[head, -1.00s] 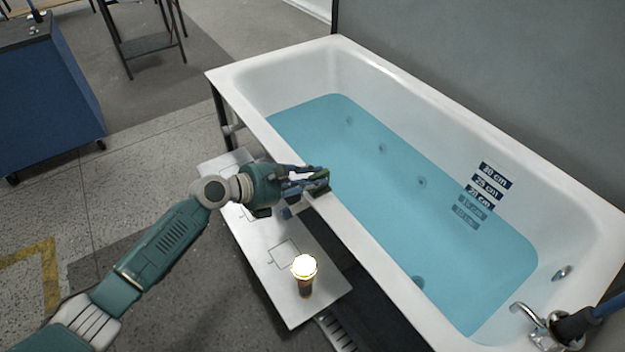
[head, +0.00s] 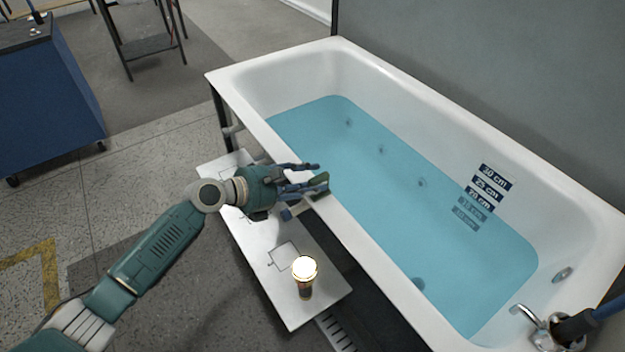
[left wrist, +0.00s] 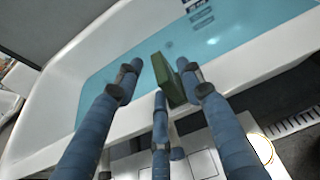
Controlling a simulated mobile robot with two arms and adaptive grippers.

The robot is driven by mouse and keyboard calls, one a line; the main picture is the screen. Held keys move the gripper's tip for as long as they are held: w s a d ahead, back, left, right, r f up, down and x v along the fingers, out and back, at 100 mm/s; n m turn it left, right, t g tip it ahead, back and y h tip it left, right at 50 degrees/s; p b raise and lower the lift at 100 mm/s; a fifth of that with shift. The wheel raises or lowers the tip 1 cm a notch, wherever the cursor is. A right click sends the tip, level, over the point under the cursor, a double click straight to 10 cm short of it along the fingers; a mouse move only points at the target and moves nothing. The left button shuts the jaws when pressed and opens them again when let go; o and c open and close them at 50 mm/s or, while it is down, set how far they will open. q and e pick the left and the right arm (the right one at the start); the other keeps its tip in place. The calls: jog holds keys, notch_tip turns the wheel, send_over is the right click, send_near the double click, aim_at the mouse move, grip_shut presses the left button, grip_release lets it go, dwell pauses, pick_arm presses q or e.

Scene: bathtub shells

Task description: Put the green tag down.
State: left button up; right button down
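The green tag (head: 322,184) is a small dark green block at the near rim of the bathtub (head: 375,262). My left gripper (head: 317,177) is at the tag with its blue fingers spread. In the left wrist view the tag (left wrist: 167,80) stands tilted between the fingers. The left finger is clearly apart from it. The right finger is close against it or touching, and the lower middle finger overlaps its bottom end. I cannot tell whether the tag's lower edge rests on the rim. My right gripper is not in view.
A white bench (head: 279,295) with outlined squares runs along the tub's near side. A lit lamp (head: 305,280) stands on its near end. The tub holds blue water (head: 400,200). A tap (head: 531,316) is at the lower right. A blue cabinet (head: 50,105) stands at the left.

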pick_arm(q)
jog(key=v, duration=1.1)
jog(key=a+f+m+y, duration=0.2)
jog(key=a+f, duration=0.3)
jog(key=f, duration=0.5)
jog(key=a+f+m+y, duration=0.2)
jog(key=a+f+y, duration=0.15)
jog(key=f, duration=0.75)
jog(key=s+a+f+m+y, duration=0.1)
jog(key=s+a+f+m, duration=0.2)
jog(key=f, duration=0.4)
jog(key=s+a+f+m+y, duration=0.1)
jog(key=s+a+f+m, duration=0.1)
jog(key=s+f, duration=0.35)
jog(key=s+a+f+m+g+y, duration=0.3)
jog(key=s+f+m, duration=0.6)
jog(key=s+f, duration=0.85)
jog(key=s+d+f+m+g, duration=0.2)
jog(key=s+m, duration=0.3)
jog(key=s, duration=0.6)
jog(key=s+d+f+m+g, duration=0.1)
jog(key=s+f+m, duration=0.3)
jog(key=s, duration=0.8)
jog(key=shift+d+f+m+g, duration=0.2)
jog(key=shift+d+m+g, duration=0.2)
jog(key=shift+d, duration=0.35)
